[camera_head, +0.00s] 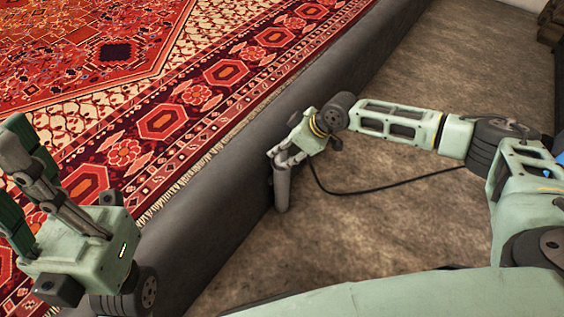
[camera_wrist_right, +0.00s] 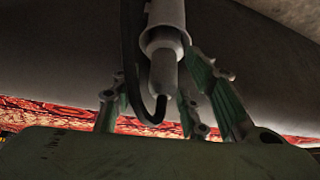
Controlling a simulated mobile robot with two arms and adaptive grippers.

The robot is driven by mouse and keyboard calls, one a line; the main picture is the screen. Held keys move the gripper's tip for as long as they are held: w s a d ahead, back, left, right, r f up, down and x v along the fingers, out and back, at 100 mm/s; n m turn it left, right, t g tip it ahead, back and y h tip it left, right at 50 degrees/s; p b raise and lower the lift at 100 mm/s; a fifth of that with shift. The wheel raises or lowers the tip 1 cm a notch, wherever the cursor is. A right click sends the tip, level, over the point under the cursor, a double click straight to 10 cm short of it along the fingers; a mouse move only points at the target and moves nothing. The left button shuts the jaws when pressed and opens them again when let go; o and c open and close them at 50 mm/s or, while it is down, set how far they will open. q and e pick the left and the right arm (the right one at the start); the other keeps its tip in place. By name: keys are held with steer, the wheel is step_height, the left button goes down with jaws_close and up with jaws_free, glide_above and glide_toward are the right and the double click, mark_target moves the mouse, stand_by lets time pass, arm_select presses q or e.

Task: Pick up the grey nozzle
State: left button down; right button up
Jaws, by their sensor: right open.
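The grey nozzle (camera_head: 282,193) stands roughly upright on the brown floor, close beside the dark raised edge of the pit. My right gripper (camera_head: 284,160) is at its upper end, pointing down, with its fingers open. In the right wrist view the nozzle (camera_wrist_right: 165,20) lies between the spread green-padded fingers of the right gripper (camera_wrist_right: 158,70). I cannot tell whether either finger touches it. My left gripper (camera_head: 18,165) is at the lower left over the rug, fingers pointing up and apart, with nothing seen between them.
A black hose (camera_head: 385,187) runs across the floor to the right from near the nozzle, and it curves beside the nozzle in the wrist view (camera_wrist_right: 133,70). The dark raised edge (camera_head: 205,215) separates the patterned red rug (camera_head: 180,110) from the floor. Floor to the right is mostly clear.

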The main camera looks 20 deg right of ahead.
steer(key=shift+w+f, duration=0.15)
steer(key=shift+f, duration=0.05)
steer(key=shift+c, duration=0.5)
jaws_close()
steer(key=shift+r, duration=0.15)
